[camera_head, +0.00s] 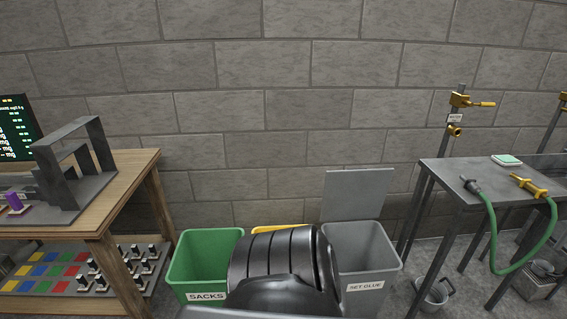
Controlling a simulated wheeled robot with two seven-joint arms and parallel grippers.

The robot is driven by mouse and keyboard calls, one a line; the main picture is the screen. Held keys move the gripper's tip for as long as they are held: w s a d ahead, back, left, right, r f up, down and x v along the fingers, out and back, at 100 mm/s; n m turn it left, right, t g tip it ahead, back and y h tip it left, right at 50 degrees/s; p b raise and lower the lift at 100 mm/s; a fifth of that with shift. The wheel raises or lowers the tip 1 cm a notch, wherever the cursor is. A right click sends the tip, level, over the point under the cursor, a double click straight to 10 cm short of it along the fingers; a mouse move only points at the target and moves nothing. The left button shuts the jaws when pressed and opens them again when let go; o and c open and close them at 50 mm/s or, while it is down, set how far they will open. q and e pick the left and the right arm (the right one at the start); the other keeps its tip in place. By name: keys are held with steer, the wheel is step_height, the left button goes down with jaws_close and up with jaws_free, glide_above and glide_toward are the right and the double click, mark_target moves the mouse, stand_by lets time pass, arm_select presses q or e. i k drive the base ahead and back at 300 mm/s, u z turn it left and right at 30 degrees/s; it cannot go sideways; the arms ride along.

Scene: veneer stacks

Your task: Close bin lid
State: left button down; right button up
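A grey bin (377,283) labelled "SET GLUE" stands on the floor at the lower middle right. A flat grey panel (357,196), which looks like its lid, stands up at the back of this bin, so the top is open. Left of it is a yellow bin (277,229), mostly hidden; only part of its back rim shows, and I cannot see a lid on it. A green bin (208,258) labelled "SACKS" stands further left with an open top and no lid visible. Neither of my grippers is in view.
A wooden bench (130,178) with a grey frame (85,150) stands at left. A metal table (450,172) stands at right, with a green hose (520,264) hanging from it and a grey bucket (432,293) below. A block wall closes the back.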

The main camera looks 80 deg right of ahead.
mark_target(359, 193)
steer(key=i, duration=1.2)
steer(key=z, duration=4.4)
steer(key=i, duration=0.5)
steer(key=u, duration=0.1)
